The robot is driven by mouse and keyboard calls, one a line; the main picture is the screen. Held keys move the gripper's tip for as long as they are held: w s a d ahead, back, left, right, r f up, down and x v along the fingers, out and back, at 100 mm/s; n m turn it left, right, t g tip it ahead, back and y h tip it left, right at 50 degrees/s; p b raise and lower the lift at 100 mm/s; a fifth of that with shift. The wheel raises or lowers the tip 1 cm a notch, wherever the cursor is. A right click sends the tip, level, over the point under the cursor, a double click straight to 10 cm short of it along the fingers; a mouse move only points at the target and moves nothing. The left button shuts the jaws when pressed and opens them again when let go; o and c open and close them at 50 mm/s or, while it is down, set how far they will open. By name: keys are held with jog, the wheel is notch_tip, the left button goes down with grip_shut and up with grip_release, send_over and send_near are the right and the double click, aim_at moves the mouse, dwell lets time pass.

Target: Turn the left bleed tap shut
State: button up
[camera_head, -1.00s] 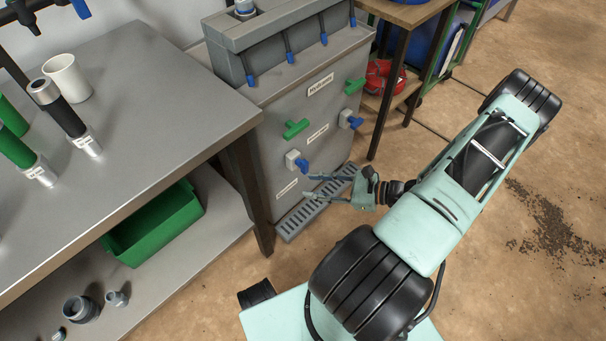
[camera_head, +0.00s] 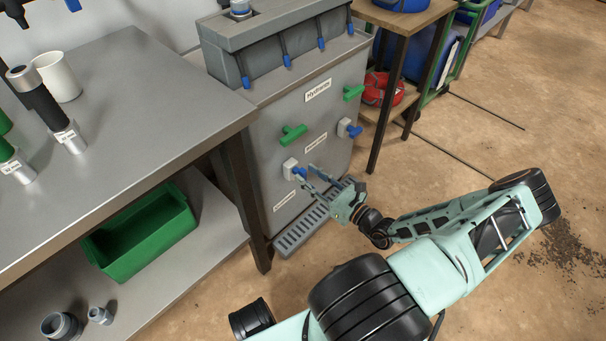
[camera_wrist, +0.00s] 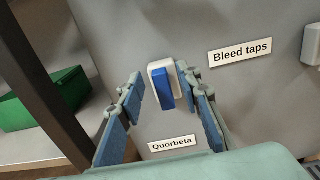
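The left bleed tap (camera_head: 291,168) is a blue lever on a white base, low on the grey cabinet's front. In the wrist view its blue lever (camera_wrist: 163,90) hangs nearly upright in the picture, above a "Quorbeta" label (camera_wrist: 172,143). My gripper (camera_head: 308,175) is open and empty in front of the tap. In the wrist view the blue-padded fingers of my gripper (camera_wrist: 160,80) lie one on each side of the lever, with gaps. I cannot tell how far the tips reach along it. The right bleed tap (camera_head: 349,128) has a similar blue lever.
Two green handles, one left (camera_head: 292,134) and one right (camera_head: 353,92), sit higher on the cabinet (camera_head: 268,150). A floor grate (camera_head: 300,232) lies below. A steel bench (camera_head: 150,95) with a green bin (camera_head: 140,235) stands left. A wooden shelf unit stands right.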

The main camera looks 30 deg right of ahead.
jog(key=shift+x, duration=1.5)
jog(key=shift+c, duration=0.4)
grip_shut()
